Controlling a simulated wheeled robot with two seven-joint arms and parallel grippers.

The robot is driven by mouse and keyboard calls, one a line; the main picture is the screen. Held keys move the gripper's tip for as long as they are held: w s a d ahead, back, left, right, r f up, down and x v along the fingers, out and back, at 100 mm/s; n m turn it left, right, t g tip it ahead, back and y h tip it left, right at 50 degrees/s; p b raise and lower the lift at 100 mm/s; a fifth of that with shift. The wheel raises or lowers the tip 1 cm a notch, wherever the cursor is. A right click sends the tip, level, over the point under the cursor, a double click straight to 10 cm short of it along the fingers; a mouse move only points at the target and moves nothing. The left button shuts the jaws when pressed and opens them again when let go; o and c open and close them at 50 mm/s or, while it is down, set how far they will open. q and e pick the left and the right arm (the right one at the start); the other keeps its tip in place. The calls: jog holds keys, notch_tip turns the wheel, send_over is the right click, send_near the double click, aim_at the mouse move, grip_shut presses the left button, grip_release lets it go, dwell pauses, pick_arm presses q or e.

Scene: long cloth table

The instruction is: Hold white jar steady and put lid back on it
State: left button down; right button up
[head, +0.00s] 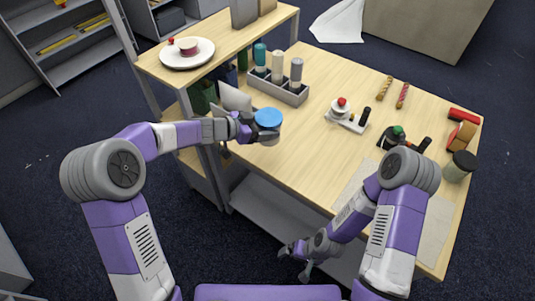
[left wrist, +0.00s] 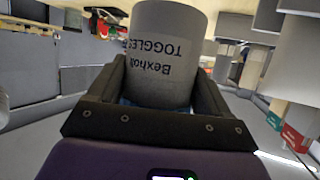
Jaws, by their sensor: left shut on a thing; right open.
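My left gripper (head: 262,130) is shut on a pale jar (head: 270,141) near the table's left front edge. The jar has a round blue top (head: 267,117); I cannot tell whether this is a seated lid. In the left wrist view the jar (left wrist: 165,55) sits between the two fingers, its printed label "Bexholt TOGGLES" upside down. A bit of blue shows by the fingers. Whether the jar touches the table is unclear. My right gripper (head: 298,262) is open and empty, low in front of the table's front edge. No separate loose lid can be made out.
The wooden table (head: 320,160) has clear room in its middle. A grey rack with bottles (head: 285,92) stands behind the held jar. A small device with a red knob (head: 343,108), striped sticks (head: 402,95) and a dark-topped jar (head: 459,167) lie to the right.

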pick_arm(q)
notch_tip(320, 180, down, 5)
jog(key=shift+r+b, duration=0.2)
jog(key=shift+b, duration=0.65)
notch_tip(320, 180, down, 5)
jog(key=b, duration=0.2)
jog(key=shift+f+b, duration=0.15)
jog(key=shift+b, duration=0.15)
